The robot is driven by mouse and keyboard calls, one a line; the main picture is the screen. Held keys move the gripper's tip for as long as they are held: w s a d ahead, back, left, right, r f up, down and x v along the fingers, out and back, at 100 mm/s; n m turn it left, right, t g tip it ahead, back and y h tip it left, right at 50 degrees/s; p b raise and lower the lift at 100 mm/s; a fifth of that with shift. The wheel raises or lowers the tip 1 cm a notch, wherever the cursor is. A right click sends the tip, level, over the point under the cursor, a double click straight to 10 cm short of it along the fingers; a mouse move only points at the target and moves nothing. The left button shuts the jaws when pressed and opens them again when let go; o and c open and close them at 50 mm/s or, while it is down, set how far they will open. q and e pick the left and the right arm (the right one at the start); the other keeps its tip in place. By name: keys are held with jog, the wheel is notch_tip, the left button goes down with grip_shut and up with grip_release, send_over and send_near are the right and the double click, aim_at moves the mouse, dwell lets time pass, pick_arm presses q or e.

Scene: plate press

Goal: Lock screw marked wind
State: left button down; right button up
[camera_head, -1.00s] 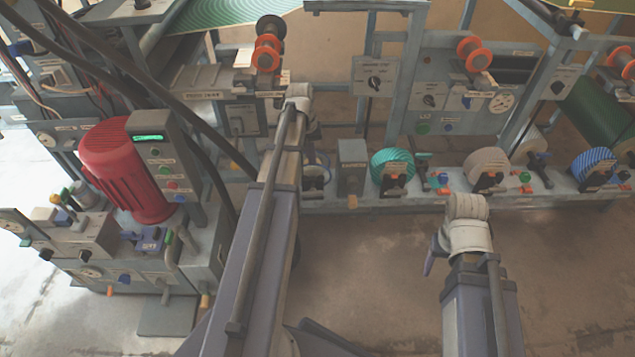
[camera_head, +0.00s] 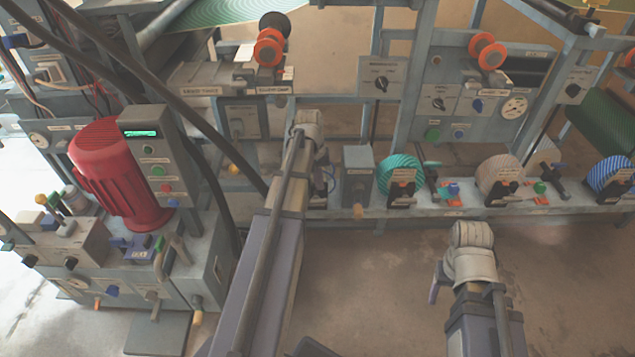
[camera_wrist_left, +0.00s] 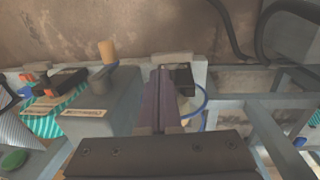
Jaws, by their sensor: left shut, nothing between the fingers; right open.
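I cannot read which screw is marked wind; the small labels are too blurred. A grey box (camera_head: 357,172) with a wooden-tipped handle (camera_head: 359,211) stands on the low rail. In the left wrist view the box (camera_wrist_left: 108,103) and its wooden knob (camera_wrist_left: 107,51) are left of my left gripper (camera_wrist_left: 162,72). That gripper is shut and empty, above a black block (camera_wrist_left: 183,78) and a pale roll with a blue strand. In the head view my left arm hides its fingers. My right gripper (camera_head: 434,284) hangs over bare floor, mostly hidden by its wrist; one purple finger shows.
A teal reel (camera_head: 398,172), a beige reel (camera_head: 502,178) and a blue reel (camera_head: 608,173) sit along the low rail. A red motor (camera_head: 112,172) stands left. Black cables (camera_head: 150,90) run behind my left arm. Floor before the rail is clear.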

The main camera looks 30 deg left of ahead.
aim_at(324, 201)
pick_arm(q)
jog(key=f+b, duration=0.2)
jog(key=f, duration=0.1)
jog(key=f+b, duration=0.2)
jog(key=shift+w+d, duration=0.15)
jog(key=shift+d, duration=0.1)
jog(key=shift+f, duration=0.1)
jog(key=shift+d+f+b, duration=0.1)
jog(key=shift+f+b, duration=0.2)
jog(key=shift+b, duration=0.1)
jog(key=shift+d, duration=0.3)
